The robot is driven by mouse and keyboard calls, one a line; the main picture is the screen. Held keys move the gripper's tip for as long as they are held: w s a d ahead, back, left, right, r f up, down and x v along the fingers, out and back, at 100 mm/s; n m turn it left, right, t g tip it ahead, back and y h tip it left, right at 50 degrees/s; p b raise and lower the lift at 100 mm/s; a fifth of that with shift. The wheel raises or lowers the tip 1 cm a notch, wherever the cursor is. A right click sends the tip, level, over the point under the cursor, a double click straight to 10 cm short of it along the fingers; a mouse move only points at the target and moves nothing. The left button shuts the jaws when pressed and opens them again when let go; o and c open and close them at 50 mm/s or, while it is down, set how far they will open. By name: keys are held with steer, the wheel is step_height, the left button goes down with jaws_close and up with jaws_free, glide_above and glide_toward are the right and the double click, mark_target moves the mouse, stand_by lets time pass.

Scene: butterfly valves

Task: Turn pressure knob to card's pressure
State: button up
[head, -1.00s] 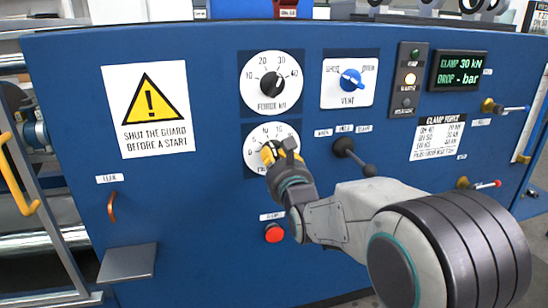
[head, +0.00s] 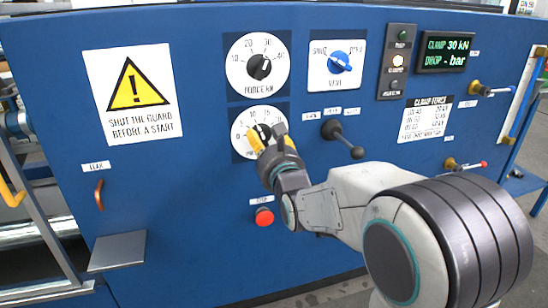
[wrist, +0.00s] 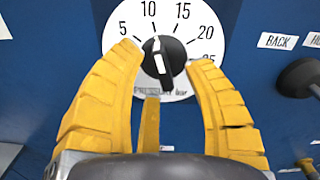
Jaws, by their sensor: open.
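The pressure dial (wrist: 122,35) is a white round plate with marks 5, 10, 15, 20 and 25. Its black knob (wrist: 173,58) sits in the middle with a white bar pointing near 10. In the head view the dial (head: 240,122) is partly hidden by my gripper (head: 271,137). In the wrist view my gripper (wrist: 166,58) is open, its yellow fingertips on both sides of the knob, with visible gaps. The card (head: 424,119) headed clamp force hangs at the right; its small rows are not clearly readable. The display (head: 446,52) reads clamp 30 kN, drop - bar.
The force dial (head: 258,65) is just above, and the blue vent knob (head: 341,62) is up to the right. A black lever (head: 342,138) sticks out right of the pressure dial. A red button (head: 264,216) is below. A grey shelf (head: 117,251) juts out lower left.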

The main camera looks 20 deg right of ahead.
steer(key=s, duration=1)
steer(key=shift+s, duration=0.35)
